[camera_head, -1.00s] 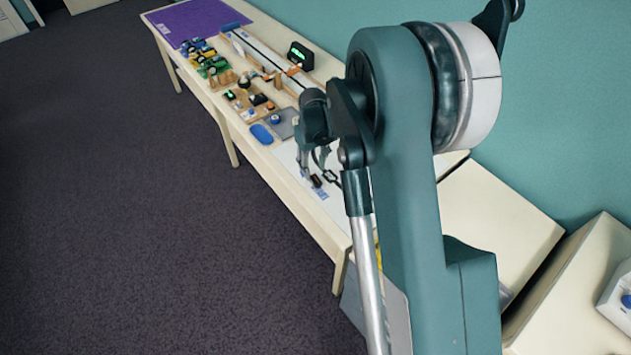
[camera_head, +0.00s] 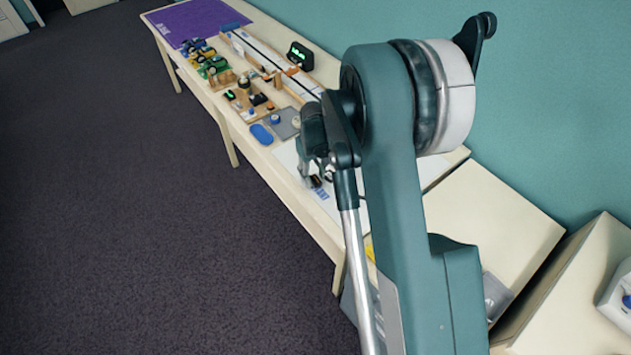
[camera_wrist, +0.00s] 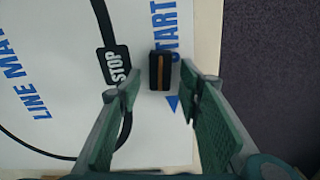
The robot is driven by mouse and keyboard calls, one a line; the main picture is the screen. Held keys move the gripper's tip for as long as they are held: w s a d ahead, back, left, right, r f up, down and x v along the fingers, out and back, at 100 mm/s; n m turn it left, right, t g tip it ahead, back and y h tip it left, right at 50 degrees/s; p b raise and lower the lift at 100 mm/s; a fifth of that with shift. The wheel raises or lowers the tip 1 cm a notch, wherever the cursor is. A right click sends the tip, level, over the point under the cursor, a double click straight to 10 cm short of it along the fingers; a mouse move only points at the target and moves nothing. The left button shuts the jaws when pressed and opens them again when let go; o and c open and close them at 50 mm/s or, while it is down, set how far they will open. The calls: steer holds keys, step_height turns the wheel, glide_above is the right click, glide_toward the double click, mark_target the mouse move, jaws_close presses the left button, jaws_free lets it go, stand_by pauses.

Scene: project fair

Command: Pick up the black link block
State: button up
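The black link block (camera_wrist: 159,71), with an orange-brown stripe along its top, lies on the white line mat (camera_wrist: 60,70) beside the "START" lettering in the wrist view. My gripper (camera_wrist: 159,84) is open, with its two green-padded fingers apart. The block shows in the gap between the fingertips, toward their far end, and no finger visibly touches it. In the head view, my gripper (camera_head: 315,172) is low over the mat near the table's front edge. The block (camera_head: 315,181) shows there as a small dark shape, partly hidden by my gripper.
A black "STOP" label (camera_wrist: 116,66) and black line are printed on the mat left of the block. The table edge and dark carpet (camera_wrist: 270,70) lie to the right. A blue oval piece (camera_head: 261,134), a grey plate (camera_head: 284,124) and several small parts stand farther along the table.

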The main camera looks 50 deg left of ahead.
mark_target(314, 175)
steer(key=shift+c, duration=0.3)
steer(key=c, duration=0.9)
steer(key=shift+r, duration=0.1)
steer(key=shift+r, duration=4.9)
